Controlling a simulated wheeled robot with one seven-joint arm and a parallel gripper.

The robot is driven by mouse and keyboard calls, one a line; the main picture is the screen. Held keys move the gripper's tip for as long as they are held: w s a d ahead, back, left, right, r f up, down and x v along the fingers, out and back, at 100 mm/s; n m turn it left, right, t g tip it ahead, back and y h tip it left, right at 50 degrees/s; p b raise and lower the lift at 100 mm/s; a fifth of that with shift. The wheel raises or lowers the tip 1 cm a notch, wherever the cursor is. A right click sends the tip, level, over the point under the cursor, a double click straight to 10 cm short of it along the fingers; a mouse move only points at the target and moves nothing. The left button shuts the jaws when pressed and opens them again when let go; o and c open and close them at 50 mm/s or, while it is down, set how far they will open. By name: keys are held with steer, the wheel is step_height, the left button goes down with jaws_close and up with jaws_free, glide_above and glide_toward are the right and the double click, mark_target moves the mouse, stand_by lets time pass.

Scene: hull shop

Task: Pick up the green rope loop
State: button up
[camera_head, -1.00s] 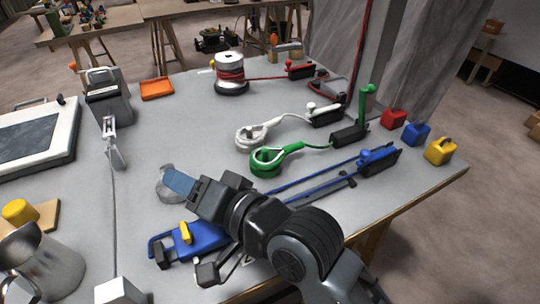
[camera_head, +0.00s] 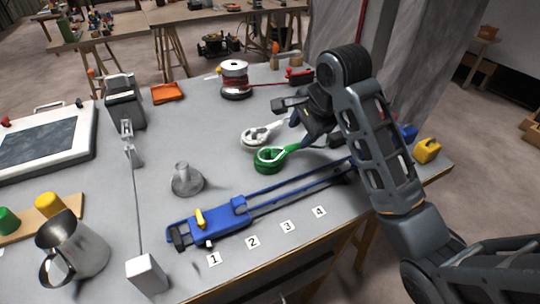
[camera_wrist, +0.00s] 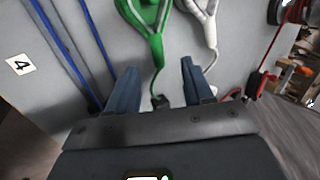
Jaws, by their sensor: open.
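The green rope loop (camera_head: 268,165) lies on the grey bench near its middle, its tail running right toward my arm. In the wrist view the loop (camera_wrist: 150,12) is at the top edge, partly cut off, with its neck and thin tail running down between my fingers. My gripper (camera_head: 303,127) is above the bench, just right of the loop in the head view. In the wrist view my gripper (camera_wrist: 158,68) has its two blue fingers spread apart with nothing held.
A white rope loop (camera_head: 256,134) lies just behind the green one. A blue clamp bar (camera_head: 222,218) lies in front, beside numbered labels. A red-wound spool (camera_head: 235,84) stands behind. A metal funnel (camera_head: 186,182) and jug (camera_head: 75,248) stand left. A yellow block (camera_head: 427,151) is right.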

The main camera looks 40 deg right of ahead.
mark_target(295, 146)
steer(key=x, duration=0.6)
steer(key=shift+s+d+f, duration=0.2)
steer(key=shift+d+f, duration=0.1)
steer(key=shift+f, duration=0.05)
steer(key=shift+c, duration=0.3)
jaws_close()
